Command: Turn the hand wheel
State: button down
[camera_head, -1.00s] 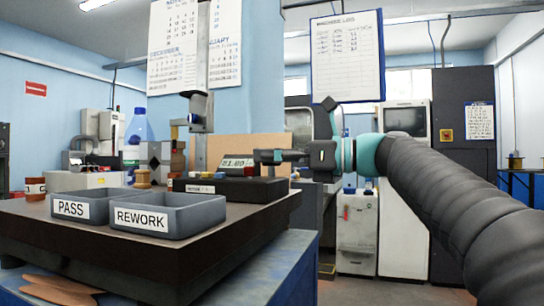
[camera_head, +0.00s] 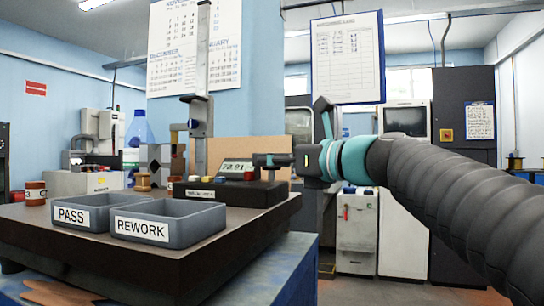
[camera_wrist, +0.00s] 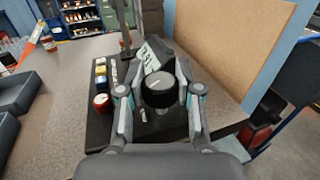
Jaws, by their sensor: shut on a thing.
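The hand wheel is a black round knob (camera_wrist: 159,90) with a white mark on its top, on the dark base of a gauge (camera_wrist: 95,128). My gripper (camera_wrist: 160,97) is shut on the wheel in the wrist view, one finger on each side of it. In the head view my gripper (camera_head: 287,160) reaches in from the right at the gauge's right end, and the wheel is hard to make out there. The gauge's display (camera_head: 237,170) and its black base (camera_head: 222,192) show in the head view. Coloured buttons (camera_wrist: 101,82) line the base's left side.
Two grey bins marked PASS (camera_head: 70,217) and REWORK (camera_head: 141,228) stand at the front of the dark bench plate (camera_head: 250,228). A tall column (camera_head: 202,50) rises behind the gauge. A brown board (camera_wrist: 240,40) stands close to the right of my gripper.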

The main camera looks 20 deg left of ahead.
jog(key=shift+m+t+h+p, duration=0.85)
jog(key=shift+m+t+h, duration=0.7)
jog(key=shift+t, duration=0.75)
jog(key=shift+m+t+h, duration=0.85)
jog(key=shift+m+t, duration=0.15)
jog(key=shift+m, duration=0.05)
jog(key=c, duration=0.7)
grip_release()
jog(key=shift+c, duration=0.2)
jog(key=v, duration=1.2)
